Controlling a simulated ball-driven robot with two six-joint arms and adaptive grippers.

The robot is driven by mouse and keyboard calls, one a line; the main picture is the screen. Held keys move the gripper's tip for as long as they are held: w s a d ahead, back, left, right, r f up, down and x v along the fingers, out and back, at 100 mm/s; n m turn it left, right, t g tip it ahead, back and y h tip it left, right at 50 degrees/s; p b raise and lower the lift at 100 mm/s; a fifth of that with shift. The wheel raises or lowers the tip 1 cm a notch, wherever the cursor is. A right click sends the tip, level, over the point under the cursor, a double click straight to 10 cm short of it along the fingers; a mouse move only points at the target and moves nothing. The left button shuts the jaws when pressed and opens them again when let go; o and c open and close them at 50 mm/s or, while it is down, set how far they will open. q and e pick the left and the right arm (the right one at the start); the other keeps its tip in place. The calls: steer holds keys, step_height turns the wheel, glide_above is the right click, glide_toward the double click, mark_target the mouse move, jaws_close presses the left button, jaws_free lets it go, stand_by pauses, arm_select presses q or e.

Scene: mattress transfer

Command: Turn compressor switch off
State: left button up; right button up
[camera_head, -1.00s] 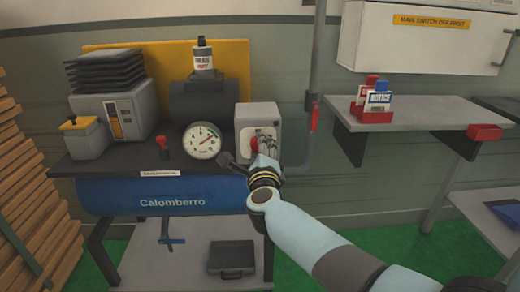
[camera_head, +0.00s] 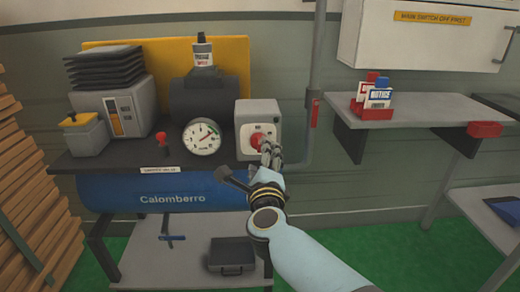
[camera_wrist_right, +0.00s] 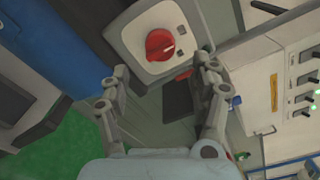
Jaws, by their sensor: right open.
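The compressor switch is a red rotary knob (camera_head: 258,141) on a light grey box (camera_head: 262,112) at the right end of the compressor bench. In the right wrist view the red knob (camera_wrist_right: 160,44) sits on its pale plate beyond the fingers. My right gripper (camera_head: 268,158) is just in front of the box, slightly right of and below the knob. In the right wrist view my right gripper (camera_wrist_right: 163,72) is open, with nothing between its fingers and apart from the knob. My left gripper is not in view.
A pressure gauge (camera_head: 202,137) stands left of the switch box above the blue tank (camera_head: 160,194). A small red lever (camera_head: 162,142) is farther left. A pipe with a red handle (camera_head: 314,113) and a shelf (camera_head: 420,112) are to the right.

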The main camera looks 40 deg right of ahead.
steer(key=v, duration=0.6)
stand_by(0.3)
